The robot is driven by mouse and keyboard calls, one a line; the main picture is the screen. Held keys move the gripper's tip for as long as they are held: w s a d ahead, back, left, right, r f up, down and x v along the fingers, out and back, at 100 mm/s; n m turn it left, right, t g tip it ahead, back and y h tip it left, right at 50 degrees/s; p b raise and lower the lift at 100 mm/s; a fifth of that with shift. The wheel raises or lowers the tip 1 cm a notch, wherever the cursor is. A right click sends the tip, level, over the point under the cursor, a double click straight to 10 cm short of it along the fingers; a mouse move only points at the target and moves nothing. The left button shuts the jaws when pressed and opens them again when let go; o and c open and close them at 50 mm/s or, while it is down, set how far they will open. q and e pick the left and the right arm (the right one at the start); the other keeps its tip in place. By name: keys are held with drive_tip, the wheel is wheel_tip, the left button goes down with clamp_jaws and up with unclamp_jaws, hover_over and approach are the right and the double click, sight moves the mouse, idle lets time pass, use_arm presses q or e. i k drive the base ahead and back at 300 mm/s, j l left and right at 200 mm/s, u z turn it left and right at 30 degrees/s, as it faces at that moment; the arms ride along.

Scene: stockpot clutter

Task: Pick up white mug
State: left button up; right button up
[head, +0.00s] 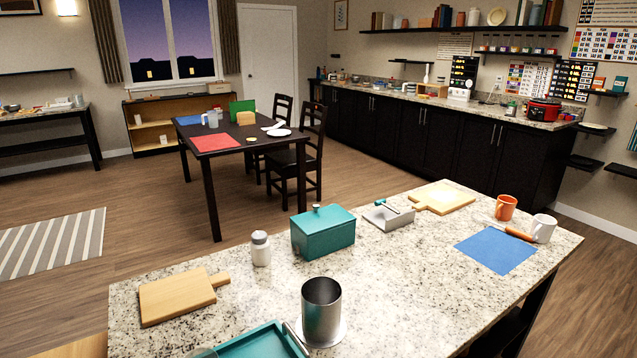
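A white mug (543,229) stands upright at the right end of the speckled stone counter (400,285), close to its far right edge. Its handle side faces left, toward a brown-handled utensil. Neither of my grippers shows in the head view.
An orange mug (506,207) stands just behind left of the white mug. The brown-handled utensil (517,234) and a blue mat (495,250) lie beside it. A teal box (323,232), metal pot (321,310), white shaker (261,248) and cutting boards (178,296) stand farther left.

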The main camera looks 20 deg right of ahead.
sight(543, 226)
drive_tip(key=z, duration=1.85)
drive_tip(key=i+l+z, duration=0.4)
drive_tip(key=i, duration=0.4)
drive_tip(key=i+z, duration=0.35)
drive_tip(key=i, duration=0.5)
drive_tip(key=i+u, duration=0.3)
drive_tip(key=i, duration=0.15)
drive_tip(key=i+l+u, duration=0.3)
drive_tip(key=i, duration=0.15)
drive_tip(key=i+l+u, duration=0.3)
drive_tip(key=i+j, duration=0.1)
drive_tip(key=i, duration=0.05)
